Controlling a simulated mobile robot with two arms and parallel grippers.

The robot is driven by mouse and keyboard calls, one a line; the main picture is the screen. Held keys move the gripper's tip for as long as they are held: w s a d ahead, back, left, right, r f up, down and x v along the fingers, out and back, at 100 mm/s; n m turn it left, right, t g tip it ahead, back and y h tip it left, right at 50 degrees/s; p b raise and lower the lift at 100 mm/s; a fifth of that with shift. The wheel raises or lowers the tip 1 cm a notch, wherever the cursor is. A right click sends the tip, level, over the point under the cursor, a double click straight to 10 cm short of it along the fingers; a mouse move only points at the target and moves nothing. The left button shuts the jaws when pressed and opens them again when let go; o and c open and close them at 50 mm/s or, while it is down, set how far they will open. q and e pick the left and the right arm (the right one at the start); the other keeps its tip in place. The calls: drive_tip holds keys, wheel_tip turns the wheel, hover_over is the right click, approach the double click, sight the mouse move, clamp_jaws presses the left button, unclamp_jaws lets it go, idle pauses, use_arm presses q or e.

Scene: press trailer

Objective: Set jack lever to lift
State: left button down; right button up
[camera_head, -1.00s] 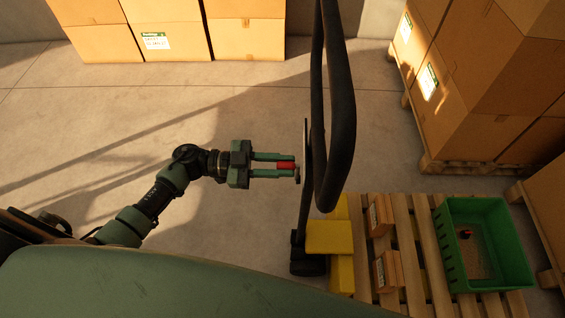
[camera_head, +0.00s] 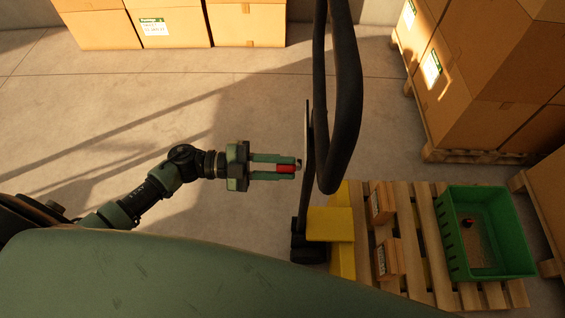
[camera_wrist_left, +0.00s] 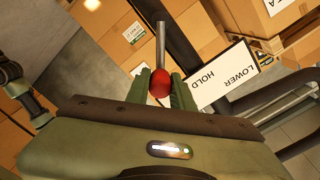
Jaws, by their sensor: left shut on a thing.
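The jack lever has a red knob (camera_head: 285,169) on a thin metal rod; the knob (camera_wrist_left: 160,83) and rod (camera_wrist_left: 160,45) also show in the left wrist view. My left gripper (camera_head: 288,168) is shut on the red knob, one green finger on each side. In the left wrist view my gripper (camera_wrist_left: 159,92) holds the knob between its fingertips. A white label plate (camera_wrist_left: 222,77) beside the rod reads "LOWER" and "HOLD"; no "LIFT" word is visible. The dark jack handle (camera_head: 340,110) rises just right of the gripper. My right gripper is not in view.
Yellow forks (camera_head: 330,228) sit at a wooden pallet (camera_head: 410,220) carrying small boxes and a green crate (camera_head: 451,245). Stacked cartons (camera_head: 465,95) stand at the right, more cartons (camera_head: 165,22) at the back. The floor (camera_head: 110,95) at left is clear.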

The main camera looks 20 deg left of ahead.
use_arm(q)
drive_tip(key=shift+s+f, duration=0.1)
idle(0.4)
drive_tip(key=c, duration=1.2)
unclamp_jaws()
drive_tip(key=b+v, duration=0.2)
drive_tip(key=v, duration=0.5)
drive_tip(key=shift+a, duration=0.4)
drive_tip(key=shift+s, duration=0.15)
